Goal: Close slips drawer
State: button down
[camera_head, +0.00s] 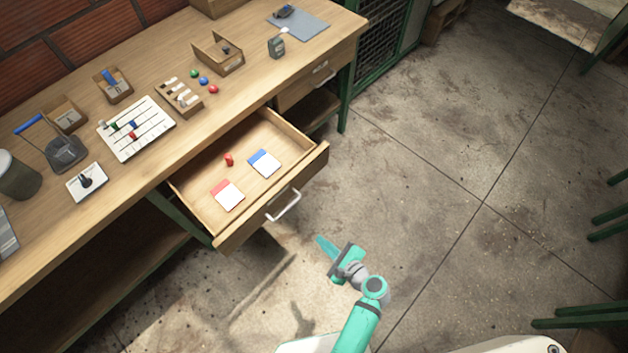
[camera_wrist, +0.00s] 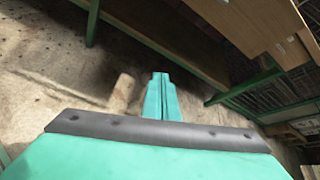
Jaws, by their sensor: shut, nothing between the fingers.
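The slips drawer (camera_head: 240,167) is pulled out of the wooden workbench in the head view. It holds a red-topped slip, a blue-topped slip and a small red object. Its metal handle (camera_head: 284,206) is on the front panel. My gripper (camera_head: 322,244) is to the lower right of the handle, apart from it, and is shut and empty. In the wrist view the shut fingers (camera_wrist: 160,82) point toward the floor and the bench's underside. A wooden panel (camera_wrist: 262,28) shows at the upper right of that view, and I cannot tell which drawer it belongs to.
The workbench top (camera_head: 235,105) carries small trays, a white board with coloured pegs, coloured balls and a grey mat (camera_head: 298,24). A second drawer (camera_head: 318,76) is farther along the bench. Concrete floor (camera_head: 450,180) is open to the right. Green legs stand at the right edge.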

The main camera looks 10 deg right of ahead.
jog(key=w+d+r+m+t+y, duration=0.2)
jog(key=w+d+r, duration=0.2)
jog(key=r, duration=0.1)
jog(key=m+t+y, duration=0.2)
jog(key=y, duration=0.1)
send_near(306, 174)
jog(key=x, duration=0.6)
jog(key=shift+w+a+f, duration=0.15)
jog(key=shift+w, duration=0.1)
